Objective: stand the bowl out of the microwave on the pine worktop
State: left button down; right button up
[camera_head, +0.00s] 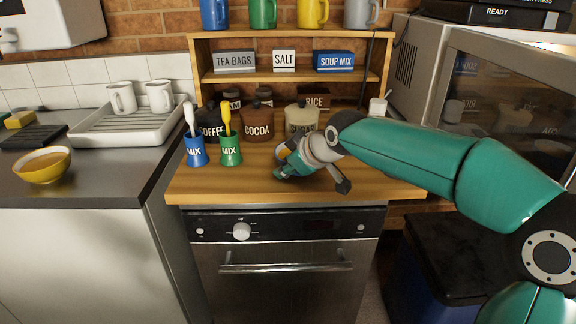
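The pine worktop (385,188) spans the middle, above an oven. A yellow bowl (42,168) stands upright on the dark worktop at the left. My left gripper is not in view.
Blue (195,150) and green (230,150) MIX cups with spoons stand left on the pine. Coffee, cocoa (257,124) and sugar (301,117) jars stand behind. A shelf (300,76) holds boxes and mugs. A white tray (130,126) with mugs is at left. The pine's right front looks clear.

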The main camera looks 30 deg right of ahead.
jog(key=p+v, duration=0.1)
jog(key=v, duration=1.1)
